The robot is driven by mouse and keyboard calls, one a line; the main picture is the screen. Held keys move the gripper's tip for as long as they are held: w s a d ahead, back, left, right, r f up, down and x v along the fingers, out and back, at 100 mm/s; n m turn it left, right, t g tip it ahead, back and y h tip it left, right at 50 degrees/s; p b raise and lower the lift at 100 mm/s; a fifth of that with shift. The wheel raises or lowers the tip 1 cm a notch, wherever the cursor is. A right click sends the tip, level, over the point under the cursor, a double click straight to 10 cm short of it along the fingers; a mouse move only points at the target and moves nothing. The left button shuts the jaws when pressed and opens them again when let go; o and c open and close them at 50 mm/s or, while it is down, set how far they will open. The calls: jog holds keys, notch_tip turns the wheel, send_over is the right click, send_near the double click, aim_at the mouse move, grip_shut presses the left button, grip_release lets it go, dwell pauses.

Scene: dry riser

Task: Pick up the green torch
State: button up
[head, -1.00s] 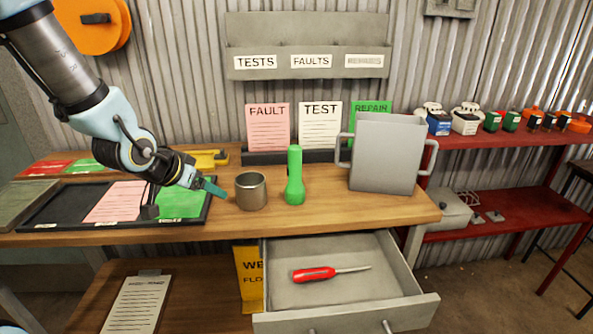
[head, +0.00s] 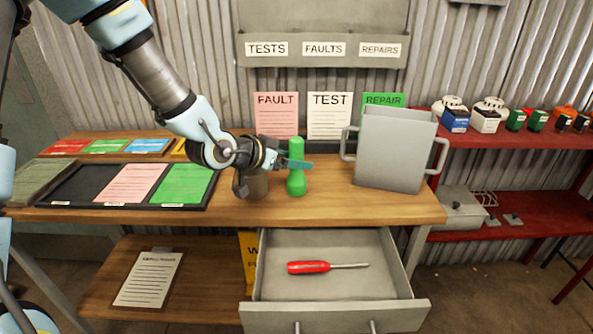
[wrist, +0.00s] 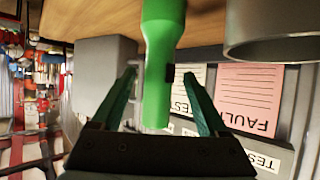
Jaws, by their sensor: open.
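The green torch (head: 296,170) stands upright on the wooden bench, right of the metal cup (head: 257,184). My gripper (head: 300,164) is at the torch's upper body, reaching in from the left above the cup. In the wrist view the torch (wrist: 161,65) lies between the two teal fingers of my gripper (wrist: 162,85). The fingers are open, with a gap on each side of the torch. My gripper hides part of the cup in the head view.
A grey metal box with handles (head: 393,150) stands right of the torch. Pink, white and green cards (head: 329,116) stand behind. Below, an open drawer (head: 335,291) holds a red screwdriver (head: 309,267). A tray of papers (head: 83,186) lies at left.

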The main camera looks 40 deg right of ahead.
jog(key=shift+p+x, duration=0.75)
jog(key=shift+x, duration=1.5)
jog(key=shift+s+f, duration=0.1)
jog(key=shift+f, duration=0.05)
jog(key=shift+c, duration=0.3)
jog(key=shift+a, duration=0.1)
grip_shut()
